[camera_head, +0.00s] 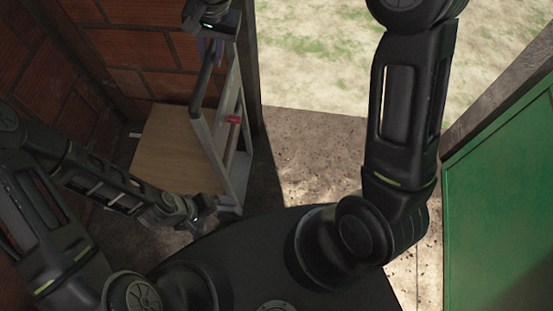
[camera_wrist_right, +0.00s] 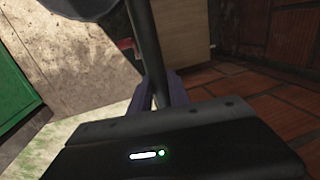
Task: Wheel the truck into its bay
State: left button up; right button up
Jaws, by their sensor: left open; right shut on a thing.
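The truck stands at the left in the head view, with a light wooden panel (camera_head: 170,150), a pale grey frame (camera_head: 241,172) and a dark bar handle (camera_head: 206,78). My right gripper (camera_head: 211,45) is at the top of the truck, shut on the bar. The right wrist view shows this bar (camera_wrist_right: 147,45) between the fingers (camera_wrist_right: 160,93). My left gripper (camera_head: 197,219) is open and empty beside the lower end of the truck; I cannot tell whether it touches. The truck's wheels are not visible. No marked bay can be made out.
Brick walls (camera_head: 140,58) stand close on the truck's left and far side. A doorway opens onto sunlit ground (camera_head: 310,60) beyond a concrete strip (camera_head: 315,150). A green panel (camera_head: 500,210) stands at the right. A small red part (camera_head: 234,119) sits on the truck frame.

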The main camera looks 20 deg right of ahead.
pick_arm(q)
notch_tip(320, 180, up, 3)
jog(key=p, duration=0.2)
jog(key=shift+p, duration=0.3)
pick_arm(e)
jog(key=w+a, duration=0.4)
jog(key=a, duration=0.3)
pick_arm(q)
notch_tip(320, 180, up, 6)
jog(key=s+p, duration=0.1)
jog(key=p, duration=0.6)
jog(key=shift+a+r, duration=0.2)
jog(key=shift+a, duration=0.25)
pick_arm(e)
jog(key=w+a, duration=0.5)
jog(key=a, duration=0.5)
jog(key=shift+w+a, duration=0.3)
jog(key=shift+w, duration=0.1)
pick_arm(q)
jog(key=shift+a, duration=0.1)
